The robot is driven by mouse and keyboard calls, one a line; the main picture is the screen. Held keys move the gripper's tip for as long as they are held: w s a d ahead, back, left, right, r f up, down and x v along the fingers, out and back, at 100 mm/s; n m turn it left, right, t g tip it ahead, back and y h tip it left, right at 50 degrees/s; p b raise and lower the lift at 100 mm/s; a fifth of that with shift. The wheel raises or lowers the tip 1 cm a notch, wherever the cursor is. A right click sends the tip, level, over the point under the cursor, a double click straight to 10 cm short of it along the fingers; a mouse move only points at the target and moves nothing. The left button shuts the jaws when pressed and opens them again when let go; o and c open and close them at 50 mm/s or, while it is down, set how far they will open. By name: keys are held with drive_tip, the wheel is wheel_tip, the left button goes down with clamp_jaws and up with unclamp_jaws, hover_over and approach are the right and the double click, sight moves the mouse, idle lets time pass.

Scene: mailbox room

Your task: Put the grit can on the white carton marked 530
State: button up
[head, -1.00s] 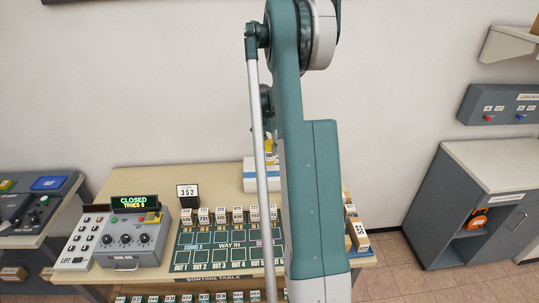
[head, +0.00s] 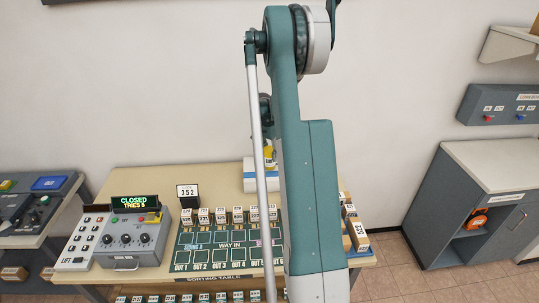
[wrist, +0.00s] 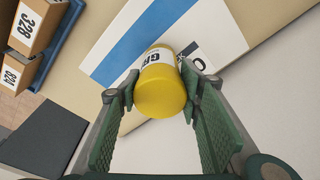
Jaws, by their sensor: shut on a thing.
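The yellow grit can (wrist: 160,92) has a white label with "GR" showing. My gripper (wrist: 160,76) is shut on it, one finger on each side, in the wrist view. Beyond the can is a white carton (wrist: 217,28) with a blue stripe; its black-edged label is mostly hidden, with only an "O" readable. Whether the can touches the carton I cannot tell. In the head view a bit of yellow (head: 270,155) shows beside my arm, just above the white and blue carton (head: 252,183). My arm hides most of both there.
Brown cartons marked 328 (wrist: 34,24) and 824 (wrist: 15,76) stand at upper left in the wrist view. In the head view the sorting table (head: 135,183) holds a control box (head: 136,238), a 352 sign (head: 188,193) and rows of small cartons. A grey cabinet (head: 424,205) stands right.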

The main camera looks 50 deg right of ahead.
drive_tip(key=shift+f, duration=0.1)
drive_tip(key=o, duration=1.2)
drive_tip(key=shift+c, duration=0.2)
drive_tip(key=r, duration=0.4)
drive_tip(key=a+r, duration=0.1)
drive_tip(key=r, duration=0.7)
drive_tip(key=shift+a, duration=0.4)
drive_tip(key=shift+r, duration=0.1)
